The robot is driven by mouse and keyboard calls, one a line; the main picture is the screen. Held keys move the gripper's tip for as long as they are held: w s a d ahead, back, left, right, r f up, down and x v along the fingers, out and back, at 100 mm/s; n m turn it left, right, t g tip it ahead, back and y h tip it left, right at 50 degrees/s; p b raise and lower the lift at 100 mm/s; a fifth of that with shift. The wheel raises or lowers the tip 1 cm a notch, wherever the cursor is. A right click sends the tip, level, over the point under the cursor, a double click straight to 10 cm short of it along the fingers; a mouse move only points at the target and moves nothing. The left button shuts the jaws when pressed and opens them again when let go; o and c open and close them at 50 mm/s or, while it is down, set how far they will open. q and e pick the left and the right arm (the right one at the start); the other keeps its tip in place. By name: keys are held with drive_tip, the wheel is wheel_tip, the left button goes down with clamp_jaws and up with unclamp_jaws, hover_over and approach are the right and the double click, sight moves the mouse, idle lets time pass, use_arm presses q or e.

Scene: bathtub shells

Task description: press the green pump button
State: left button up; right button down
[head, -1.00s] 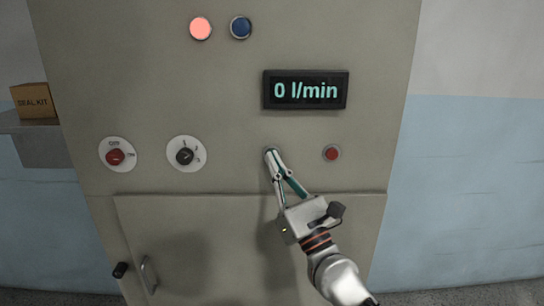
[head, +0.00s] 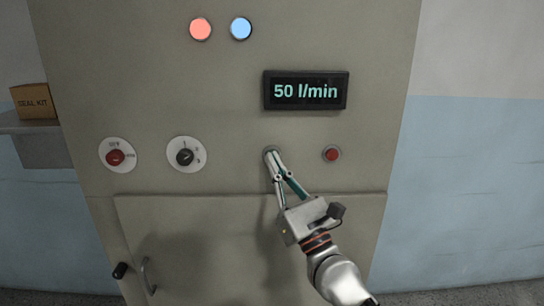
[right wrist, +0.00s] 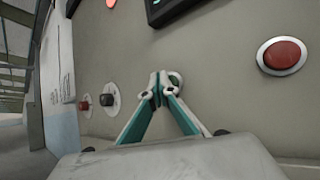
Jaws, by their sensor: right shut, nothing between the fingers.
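My right gripper (head: 271,156) is shut and empty, its fingertips at a round button mount on the grey panel (head: 230,100). In the right wrist view the shut fingertips (right wrist: 160,84) cover most of this mount, and a grey ring (right wrist: 175,79) shows beside them. The button's green face is hidden, so its colour cannot be told. The display (head: 306,91) above reads 50 l/min. A blue lamp (head: 241,28) is lit at the top, beside a lit red lamp (head: 200,29). My left gripper is not in view.
A red button (head: 332,153) sits close to the right of my gripper. A red rotary switch (head: 116,157) and a black selector knob (head: 185,156) are to the left. A cabinet door with a handle (head: 148,275) is below. A seal kit box (head: 34,101) rests on a left shelf.

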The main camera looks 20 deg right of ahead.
drive_tip(key=shift+s+a, duration=0.15)
drive_tip(key=shift+s, duration=0.4)
drive_tip(key=s, duration=0.2)
drive_tip(key=s+a+p, duration=0.1)
drive_tip(key=s, duration=0.1)
drive_tip(key=shift+s+a, duration=0.2)
drive_tip(key=shift+s, duration=0.2)
drive_tip(key=shift+f, duration=0.1)
idle(0.4)
